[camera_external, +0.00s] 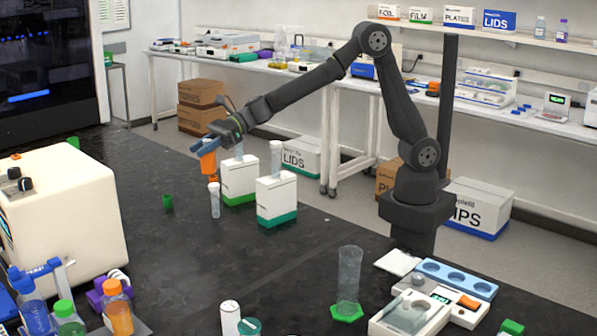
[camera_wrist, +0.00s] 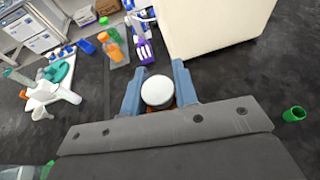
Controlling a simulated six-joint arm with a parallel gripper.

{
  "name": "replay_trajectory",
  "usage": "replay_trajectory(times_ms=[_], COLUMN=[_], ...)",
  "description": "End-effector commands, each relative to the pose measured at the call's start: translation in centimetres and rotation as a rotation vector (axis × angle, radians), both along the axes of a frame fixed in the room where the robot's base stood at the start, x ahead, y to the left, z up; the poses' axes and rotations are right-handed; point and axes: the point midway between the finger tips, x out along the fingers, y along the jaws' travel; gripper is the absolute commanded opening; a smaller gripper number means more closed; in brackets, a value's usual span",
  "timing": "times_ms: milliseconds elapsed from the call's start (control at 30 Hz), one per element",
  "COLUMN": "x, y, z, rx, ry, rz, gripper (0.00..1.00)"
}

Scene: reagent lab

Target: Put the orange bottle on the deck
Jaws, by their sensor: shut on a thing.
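My gripper (camera_wrist: 158,80) is shut on the orange bottle, with a blue finger on each side of it. In the wrist view I look onto its white cap (camera_wrist: 157,90), with little of its body showing. In the external view the orange bottle (camera_external: 208,163) hangs below my gripper (camera_external: 207,146), over the back part of the black bench top (camera_external: 160,240). Another bottle with an orange cap and orange contents (camera_external: 119,314) stands at the lower left; it also shows in the wrist view (camera_wrist: 115,52). Which surface is the deck is not clear.
Two white-and-green boxes (camera_external: 276,200) and a white-capped clear tube (camera_external: 214,203) stand near my gripper. A cream machine (camera_external: 60,215) fills the left side. Open dark bench lies between it and the clear cylinder (camera_external: 349,275).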

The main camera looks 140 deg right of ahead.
Motion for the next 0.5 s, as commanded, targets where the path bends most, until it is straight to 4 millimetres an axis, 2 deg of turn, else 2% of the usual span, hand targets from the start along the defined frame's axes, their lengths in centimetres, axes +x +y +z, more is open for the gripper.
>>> replay_trajectory(times_ms=[33,267,400,500], x=[0.2,-0.7,-2.7,-4.5], y=[3.1,13.4,20.5,24.6], z=[-1.1,-6.5,-10.1,-12.2], rx=[0.005,0.008,0.006,0.006], ry=[0.004,0.007,0.007,0.007], rz=[0.037,0.166,0.263,0.324], gripper=[0.00,0.00,0.00,0.00])
